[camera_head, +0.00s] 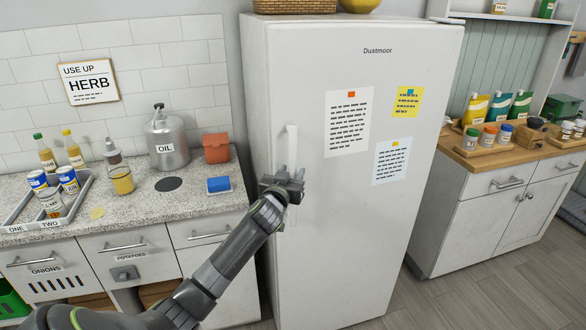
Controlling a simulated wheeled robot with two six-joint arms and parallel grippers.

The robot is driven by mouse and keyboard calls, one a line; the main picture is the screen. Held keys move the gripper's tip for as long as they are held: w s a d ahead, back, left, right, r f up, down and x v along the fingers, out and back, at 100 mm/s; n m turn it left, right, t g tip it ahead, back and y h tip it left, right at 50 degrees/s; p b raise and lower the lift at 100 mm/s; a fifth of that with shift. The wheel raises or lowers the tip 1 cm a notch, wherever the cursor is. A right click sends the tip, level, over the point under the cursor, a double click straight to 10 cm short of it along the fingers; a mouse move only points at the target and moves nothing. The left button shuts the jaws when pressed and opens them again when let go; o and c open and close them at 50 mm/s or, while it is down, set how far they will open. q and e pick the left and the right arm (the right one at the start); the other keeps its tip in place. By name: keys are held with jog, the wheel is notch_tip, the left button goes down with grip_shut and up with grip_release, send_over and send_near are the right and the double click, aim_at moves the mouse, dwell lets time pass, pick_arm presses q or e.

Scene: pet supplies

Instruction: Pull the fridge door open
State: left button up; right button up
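The white fridge (330,235) stands in the middle, labelled "Dustmoor", with its tall door facing me. The door looks closed; no gap shows along its left edge. A white vertical handle (291,145) runs down the left side of the door. My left gripper (294,184) is at the handle's middle, with the handle showing above and below it. The fingers are small and dark here, and I cannot tell whether they are shut on the handle or only around it. My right gripper is not in view.
Notes (348,122) are stuck on the door. A basket (295,6) sits on top of the fridge. A wooden-topped cabinet (475,215) with jars stands right. Some floor (440,295) is clear.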

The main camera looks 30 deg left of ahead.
pick_arm(q)
jog(key=shift+x, duration=0.95)
grip_shut()
